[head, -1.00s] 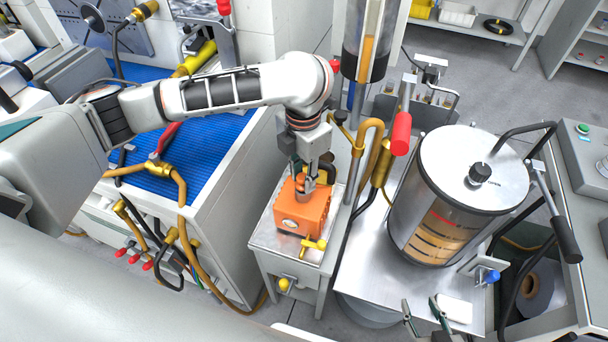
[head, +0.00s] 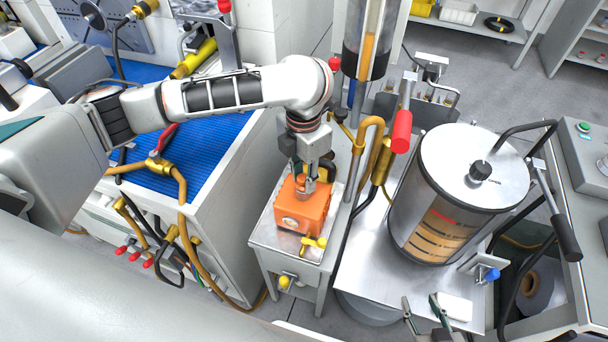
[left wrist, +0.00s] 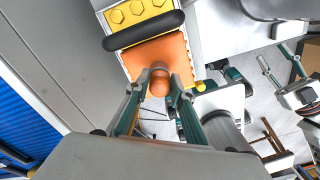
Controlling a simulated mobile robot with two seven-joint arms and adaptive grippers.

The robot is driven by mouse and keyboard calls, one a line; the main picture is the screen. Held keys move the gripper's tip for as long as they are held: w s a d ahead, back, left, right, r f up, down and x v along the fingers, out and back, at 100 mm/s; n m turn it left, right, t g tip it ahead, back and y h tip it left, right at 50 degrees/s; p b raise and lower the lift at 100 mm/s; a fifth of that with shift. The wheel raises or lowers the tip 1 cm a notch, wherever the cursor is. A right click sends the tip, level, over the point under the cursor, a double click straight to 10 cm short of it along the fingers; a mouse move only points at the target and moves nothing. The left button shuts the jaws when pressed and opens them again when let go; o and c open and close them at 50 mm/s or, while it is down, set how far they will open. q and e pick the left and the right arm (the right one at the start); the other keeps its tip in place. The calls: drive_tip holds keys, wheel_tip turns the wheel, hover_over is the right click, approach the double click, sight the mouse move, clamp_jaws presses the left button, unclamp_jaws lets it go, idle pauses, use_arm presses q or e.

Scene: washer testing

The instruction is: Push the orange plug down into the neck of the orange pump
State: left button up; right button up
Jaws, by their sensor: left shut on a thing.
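The orange pump (head: 299,217) sits on a small metal-topped stand. It has a round gauge-like disc on its front and a yellow valve at its front right. My left gripper (head: 306,184) points down over the pump's top, shut on the orange plug (left wrist: 159,84). In the left wrist view my left gripper's fingertips (left wrist: 160,80) lie on both sides of the plug, with the pump's orange body (left wrist: 150,53) behind it. I cannot tell how deep the plug sits; the fingers hide the neck. My right gripper (head: 425,312) is at the bottom edge, fingers apart and empty.
A steel tank (head: 440,205) stands right of the pump on a metal table (head: 362,255). A red-handled lever (head: 401,132) and brown hoses (head: 368,140) rise close to the pump's right. A blue-matted bench (head: 205,145) is on the left.

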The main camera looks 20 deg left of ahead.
sight(304, 177)
use_arm(q)
drive_tip(key=o, duration=1)
drive_tip(key=shift+c, duration=0.2)
wheel_tip(304, 177, up, 12)
drive_tip(key=shift+s, duration=0.1)
